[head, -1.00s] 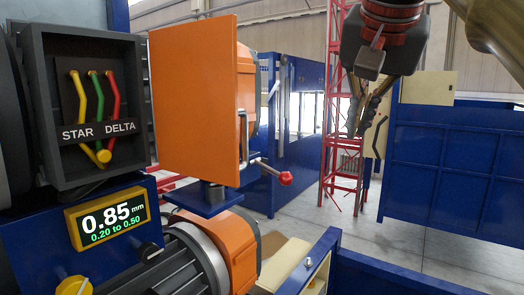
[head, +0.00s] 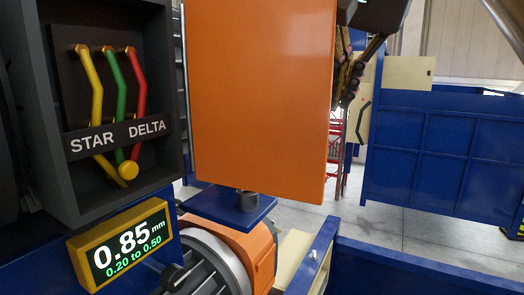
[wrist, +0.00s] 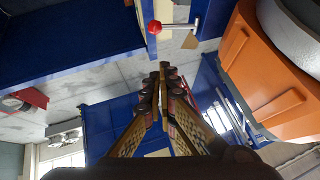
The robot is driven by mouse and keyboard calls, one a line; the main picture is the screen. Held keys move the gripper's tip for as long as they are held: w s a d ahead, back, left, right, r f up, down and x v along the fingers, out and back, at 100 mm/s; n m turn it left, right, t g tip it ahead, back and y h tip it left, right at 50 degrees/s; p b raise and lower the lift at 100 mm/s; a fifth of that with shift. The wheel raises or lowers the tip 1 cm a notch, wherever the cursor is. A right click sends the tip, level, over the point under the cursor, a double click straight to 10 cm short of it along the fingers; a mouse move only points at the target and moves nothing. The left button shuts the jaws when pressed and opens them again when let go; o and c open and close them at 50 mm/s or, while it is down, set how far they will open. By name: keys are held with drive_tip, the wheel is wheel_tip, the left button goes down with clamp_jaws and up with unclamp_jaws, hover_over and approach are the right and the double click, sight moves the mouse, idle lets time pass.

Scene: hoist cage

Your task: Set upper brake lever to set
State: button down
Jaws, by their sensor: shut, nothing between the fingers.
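A lever with a red ball knob (wrist: 154,27) and a metal rod shows at the top of the wrist view, beyond my fingertips. It looks like a brake lever, but no label shows to tell whether it is the upper one. In the head view it is hidden, with the orange panel (head: 258,95) filling the middle. My gripper (wrist: 164,72) is shut and empty, with a gap between its tips and the knob. In the head view my gripper (head: 347,85) shows only in part, at the right edge of the orange panel.
A dark STAR DELTA box (head: 115,140) stands at left above a yellow-framed gauge display (head: 122,243) reading 0.85 mm. An orange motor housing (wrist: 275,65) is close at right in the wrist view. Blue panels (head: 440,150) stand at right, with open floor before them.

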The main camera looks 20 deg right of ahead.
drive_tip(key=x, duration=0.4)
drive_tip(key=a+x, duration=0.1)
drive_tip(key=x, duration=0.3)
drive_tip(key=f+x, duration=0.1)
drive_tip(key=x, duration=0.2)
drive_tip(key=shift+s+a+f, duration=0.1)
drive_tip(key=shift+f, duration=0.2)
drive_tip(key=shift+a+f, duration=0.25)
drive_tip(key=shift+f, duration=0.45)
drive_tip(key=shift+a+f, duration=0.1)
